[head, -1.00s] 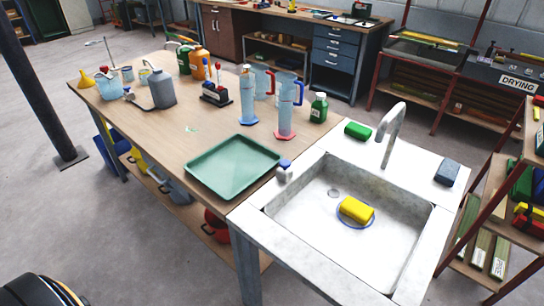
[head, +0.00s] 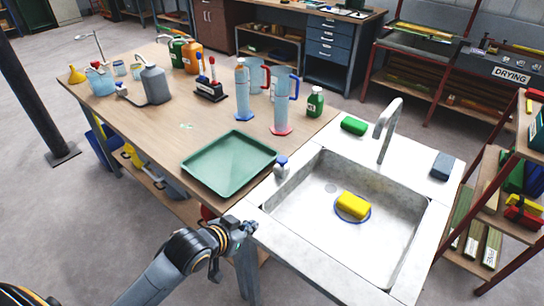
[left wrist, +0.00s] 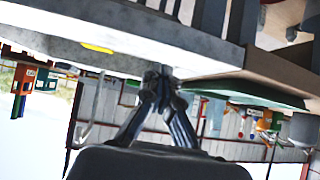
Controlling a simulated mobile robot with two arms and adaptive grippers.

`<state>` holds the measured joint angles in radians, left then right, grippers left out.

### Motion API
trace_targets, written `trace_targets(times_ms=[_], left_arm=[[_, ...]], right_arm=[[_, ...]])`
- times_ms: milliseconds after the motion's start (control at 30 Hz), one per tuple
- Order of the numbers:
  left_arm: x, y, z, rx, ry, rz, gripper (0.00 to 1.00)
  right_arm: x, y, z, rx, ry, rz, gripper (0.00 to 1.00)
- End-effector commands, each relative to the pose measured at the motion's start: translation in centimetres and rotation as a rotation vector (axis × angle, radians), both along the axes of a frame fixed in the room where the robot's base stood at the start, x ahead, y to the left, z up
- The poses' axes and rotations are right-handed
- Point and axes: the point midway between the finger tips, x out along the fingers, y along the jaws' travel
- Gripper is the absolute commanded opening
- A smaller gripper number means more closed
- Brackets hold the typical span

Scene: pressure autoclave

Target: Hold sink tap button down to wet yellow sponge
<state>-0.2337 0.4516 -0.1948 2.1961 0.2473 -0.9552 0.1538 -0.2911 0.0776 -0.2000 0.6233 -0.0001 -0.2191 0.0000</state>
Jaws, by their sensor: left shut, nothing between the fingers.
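The yellow sponge (head: 353,205) lies inside a blue ring on the floor of the white sink (head: 300,240). The grey curved tap (head: 389,130) stands at the sink's back rim. A small metal fitting with a blue button (head: 282,161) sits on the rim's left corner, beside the tray. My left gripper (head: 248,226) is shut and empty by the sink's front left edge, nearer to me than the button and apart from it. The left wrist view shows its closed fingertips (left wrist: 165,72) by the pale sink edge, with a yellow sliver (left wrist: 97,47) beyond. My right gripper is not in view.
A green tray (head: 230,163) lies on the wooden table (head: 200,130) left of the sink. Cylinders and bottles stand behind it. A green sponge (head: 353,125) and a dark blue block (head: 443,166) lie on the sink rim. A shelf rack (head: 490,200) stands at right.

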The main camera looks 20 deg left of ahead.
Motion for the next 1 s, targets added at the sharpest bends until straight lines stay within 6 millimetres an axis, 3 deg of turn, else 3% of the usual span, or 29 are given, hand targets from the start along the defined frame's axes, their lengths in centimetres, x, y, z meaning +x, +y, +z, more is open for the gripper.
trace_targets(times_ms=[33,200,400,567,1000], left_arm=[[2.1,0.5,1.7,-0.008,-0.063,-0.008,0.00],[7.2,1.8,6.4,-0.074,-0.238,-0.044,0.00],[10.7,3.3,10.9,-0.138,-0.374,-0.064,0.00],[11.4,3.7,12.0,-0.156,-0.407,-0.068,0.00],[12.1,3.4,11.9,-0.159,-0.407,-0.067,0.00]], right_arm=[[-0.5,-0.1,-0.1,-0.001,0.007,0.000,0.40],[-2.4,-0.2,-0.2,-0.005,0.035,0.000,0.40],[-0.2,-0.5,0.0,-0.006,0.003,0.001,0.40],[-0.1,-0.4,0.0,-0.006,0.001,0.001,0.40],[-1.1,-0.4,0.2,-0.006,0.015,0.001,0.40]])
